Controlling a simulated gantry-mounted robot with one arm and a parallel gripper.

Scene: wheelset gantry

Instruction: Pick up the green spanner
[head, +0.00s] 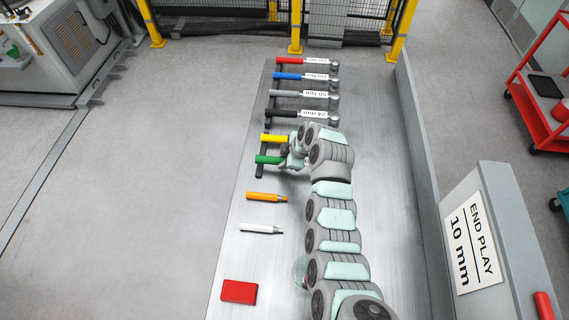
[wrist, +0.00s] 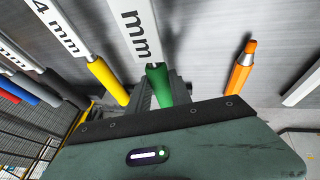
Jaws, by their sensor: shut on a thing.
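The green spanner (head: 268,159) lies on the grey bench, its green handle end pointing left in the head view. My gripper (head: 289,161) is down at its handle, and my arm hides the rest of the spanner there. In the wrist view the green handle (wrist: 158,82) sits between the two dark fingers of my gripper (wrist: 160,92), which are shut on it. The spanner's pale shaft with "mm" lettering runs away from the handle. I cannot tell whether it is clear of its rest.
A yellow-handled spanner (head: 274,138) lies close beside it, with black, grey, blue and red-handled tools beyond. An orange marker (head: 266,197), a white marker (head: 260,229) and a red block (head: 239,292) lie on the near side. A sign panel (head: 472,240) reads "END PLAY 10 mm".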

